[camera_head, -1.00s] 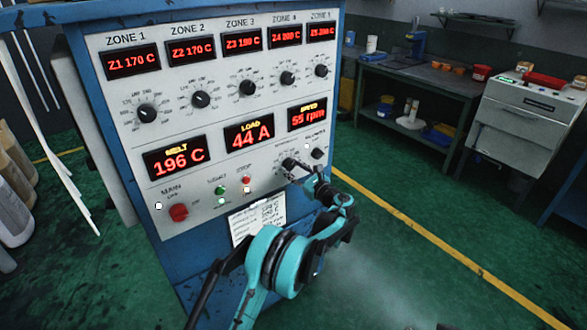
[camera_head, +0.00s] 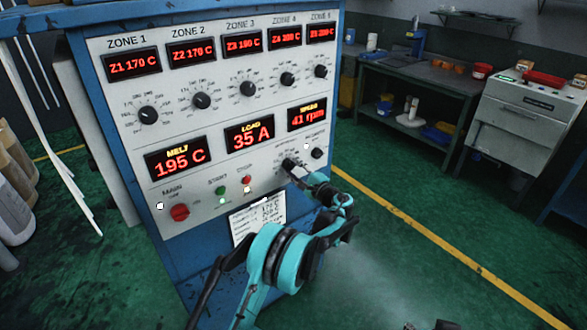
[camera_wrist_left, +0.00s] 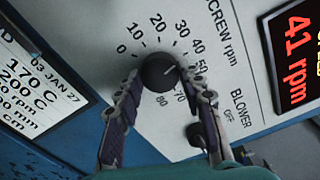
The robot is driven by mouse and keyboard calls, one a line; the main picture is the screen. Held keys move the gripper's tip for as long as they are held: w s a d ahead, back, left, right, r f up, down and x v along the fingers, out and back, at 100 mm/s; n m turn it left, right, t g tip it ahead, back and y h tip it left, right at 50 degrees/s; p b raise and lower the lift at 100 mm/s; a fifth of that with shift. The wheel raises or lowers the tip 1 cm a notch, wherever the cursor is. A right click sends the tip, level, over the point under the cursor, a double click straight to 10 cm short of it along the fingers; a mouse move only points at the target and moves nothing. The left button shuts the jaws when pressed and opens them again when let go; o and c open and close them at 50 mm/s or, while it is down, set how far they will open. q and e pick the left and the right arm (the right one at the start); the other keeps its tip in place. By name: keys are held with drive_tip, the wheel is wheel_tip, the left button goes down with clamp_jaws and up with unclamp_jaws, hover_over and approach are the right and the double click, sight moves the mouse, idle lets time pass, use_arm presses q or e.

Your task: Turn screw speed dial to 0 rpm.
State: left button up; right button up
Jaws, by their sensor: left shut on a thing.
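The screw speed dial (camera_wrist_left: 158,73) is a round dark knob on the white control panel (camera_head: 224,214). In the left wrist view its pale mark points near 40 to 50 on the printed scale. My left gripper (camera_wrist_left: 166,88) is shut on the dial, one finger at each side; it also shows in the head view (camera_head: 294,168), where it largely hides the dial. The speed display (camera_head: 307,116) reads 41 rpm, and also shows in the left wrist view (camera_wrist_left: 297,58). Small dark bits at the head view's bottom edge may be my right gripper; its jaws cannot be made out.
The blower knob (camera_head: 317,153) sits close right of the dial. The red main switch (camera_head: 179,212), start and stop buttons, and zone knobs share the panel. A paper sheet (camera_head: 256,220) hangs below. A workbench (camera_head: 430,80) stands behind; green floor is open at right.

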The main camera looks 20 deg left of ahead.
use_arm(q)
drive_tip(key=n, duration=0.5)
drive_tip(key=shift+n, duration=0.3)
drive_tip(key=n, duration=0.5)
drive_tip(key=shift+p, duration=0.3)
drive_tip(key=n, duration=1.1)
drive_tip(key=shift+n, duration=0.3)
drive_tip(key=o, duration=1.1)
